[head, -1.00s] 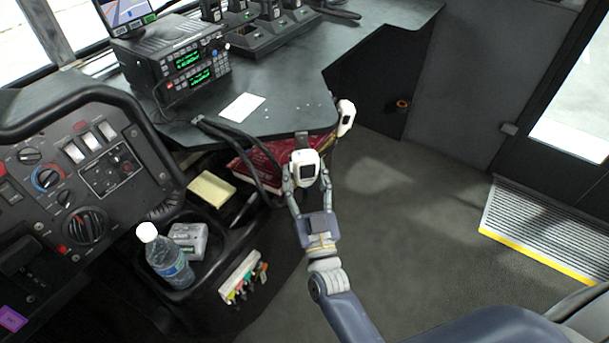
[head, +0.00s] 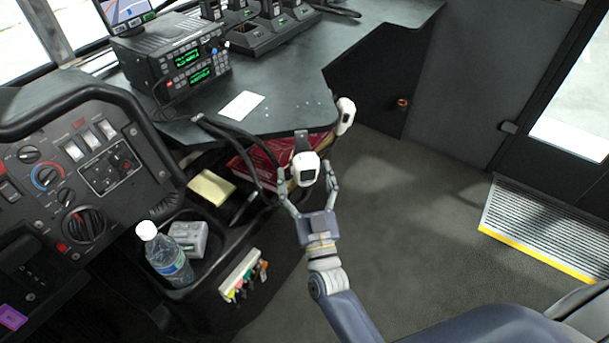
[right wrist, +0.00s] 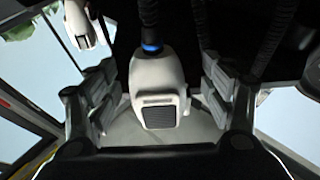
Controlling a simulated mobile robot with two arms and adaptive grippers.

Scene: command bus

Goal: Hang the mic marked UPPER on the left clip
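A white mic with a dark square face (head: 305,168) hangs at the left clip (head: 301,142) on the desk's front edge. In the right wrist view the mic (right wrist: 158,85) shows a blue band at its cable end; no UPPER marking is readable. My right gripper (head: 307,178) is open, one finger on each side of the mic. In the right wrist view gaps show between the mic and both fingers. A second white mic (head: 345,115) hangs farther right at the desk edge; it also shows in the right wrist view (right wrist: 78,24). My left gripper is out of view.
Dark cables (head: 245,140) loop down from the desk (head: 290,100) beside the mic. A red book (head: 255,160) lies under the edge. A water bottle (head: 167,258) stands in the console tray at left. The floor (head: 420,220) to the right is clear.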

